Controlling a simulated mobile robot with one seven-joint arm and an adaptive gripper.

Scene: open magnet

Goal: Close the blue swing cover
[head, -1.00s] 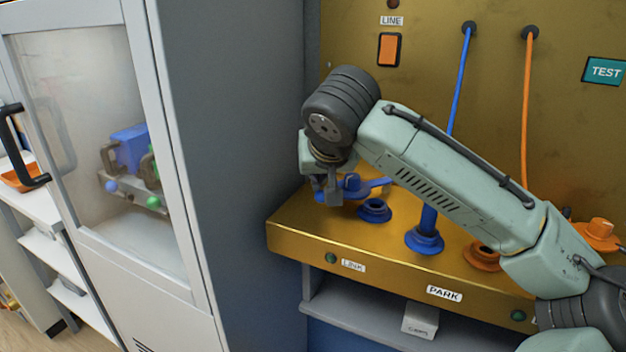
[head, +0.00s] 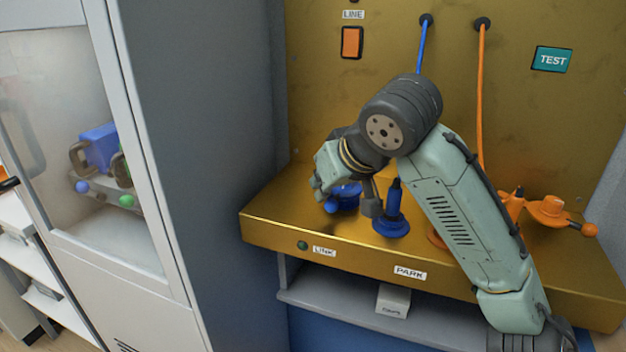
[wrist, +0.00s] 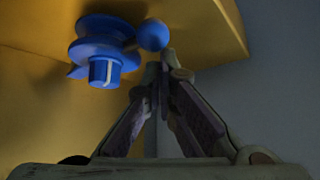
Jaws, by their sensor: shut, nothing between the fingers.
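The blue swing cover (head: 346,194) is on the gold ledge behind the LINK label, partly hidden by my wrist. Its blue ball handle (head: 331,206) points to the front left. In the wrist view, the cover's round blue parts (wrist: 100,48) and ball (wrist: 152,34) show at the upper left. The blue socket seen beside the cover earlier is no longer separately visible; I cannot tell whether the cover is fully seated over it. My gripper (wrist: 165,60) is shut and empty, its tips close to the ball; contact is unclear.
A blue plug (head: 392,212) stands upright just right of the cover. An orange swing cover (head: 548,209) is farther right, beyond my arm. The grey cabinet side (head: 205,150) bounds the left. The gold back panel (head: 330,95) rises behind.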

